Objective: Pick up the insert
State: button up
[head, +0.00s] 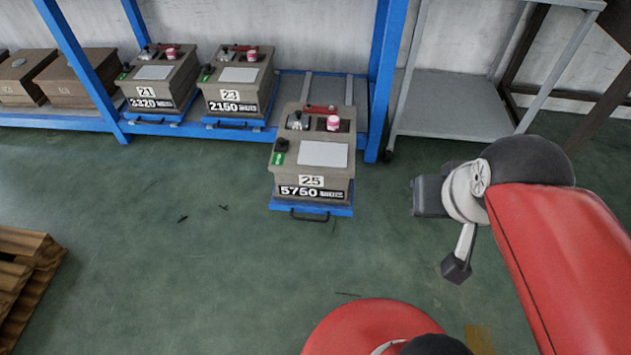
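No part is labelled as the insert; the likely one is a beige box marked 25 and 5750 (312,160). It sits upright on a blue tray (342,210) with a black handle, which sticks out from the shelf. A pink-white cap (333,123), a metal knob and a red part show on its top, beside a pale plate. My gripper (425,197) is right of this box and apart from it. It appears as a dark block at the end of my red arm. Its fingers cannot be made out, so I cannot see whether it is open or shut.
Similar boxes 21 (160,80) and 23 (238,82) stand on the blue rack (385,85), with brown boxes (75,77) farther left. A grey shelf cart (450,105) stands at right. A wooden pallet (25,265) lies at lower left. The green floor (190,270) between is clear.

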aim_at(297, 121)
jog(key=i+j+z, duration=0.15)
jog(key=j, duration=0.35)
jog(key=i+j+z, duration=0.1)
jog(key=i+j, duration=0.15)
jog(key=j, duration=0.25)
jog(key=i+j+z, duration=0.15)
jog(key=j, duration=0.35)
jog(key=i+j+z, duration=0.15)
jog(key=j, duration=0.4)
jog(key=i+j+z, duration=0.1)
jog(key=j, duration=0.45)
jog(key=i+j+z, duration=0.15)
jog(key=j, duration=0.45)
